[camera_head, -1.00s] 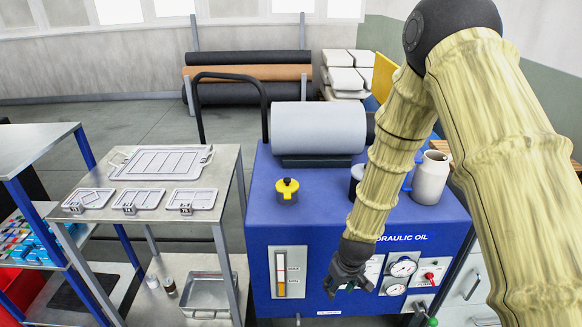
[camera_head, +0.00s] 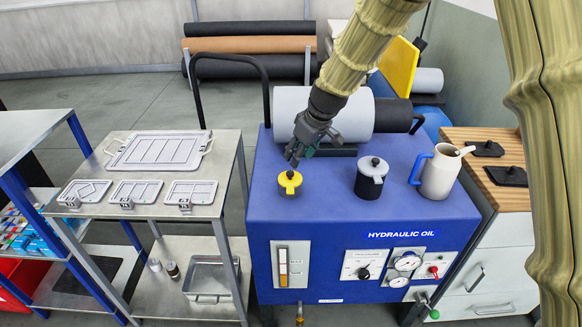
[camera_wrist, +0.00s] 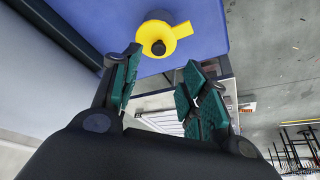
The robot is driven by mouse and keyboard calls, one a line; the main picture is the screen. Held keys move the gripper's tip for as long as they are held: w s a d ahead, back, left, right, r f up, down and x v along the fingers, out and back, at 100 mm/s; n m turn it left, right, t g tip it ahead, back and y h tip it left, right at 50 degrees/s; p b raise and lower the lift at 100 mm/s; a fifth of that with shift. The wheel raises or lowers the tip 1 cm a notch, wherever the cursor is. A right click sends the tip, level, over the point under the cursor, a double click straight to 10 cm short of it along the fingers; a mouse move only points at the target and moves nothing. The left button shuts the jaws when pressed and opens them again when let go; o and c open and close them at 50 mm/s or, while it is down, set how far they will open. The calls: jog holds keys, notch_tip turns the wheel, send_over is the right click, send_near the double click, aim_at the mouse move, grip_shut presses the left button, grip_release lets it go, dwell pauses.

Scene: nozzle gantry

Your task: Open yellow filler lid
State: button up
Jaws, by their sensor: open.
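The yellow filler lid (camera_head: 290,181) sits on the blue top of the hydraulic oil cabinet (camera_head: 330,215), near its left edge. It has a dark knob in its middle and a tab at one side. In the wrist view the lid (camera_wrist: 170,34) lies beyond the fingertips, with its tab pointing right. My gripper (camera_head: 296,156) is just above and behind the lid. In the wrist view its green-padded fingers (camera_wrist: 158,80) are apart with nothing between them. I see a gap between fingers and lid in the wrist view.
A grey cylinder (camera_head: 345,112) lies behind the gripper. A steel table (camera_head: 140,205) with trays stands to the left.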

aim_at(291, 173)
jog(key=x, duration=0.4)
jog(key=shift+w+d+p, duration=0.15)
jog(key=shift+d+p, duration=0.05)
jog(key=shift+p, duration=0.2)
jog(key=shift+p+x, duration=0.6)
jog(key=shift+x, duration=1.9)
jog(key=shift+a, duration=0.1)
jog(key=shift+c, duration=0.2)
grip_shut()
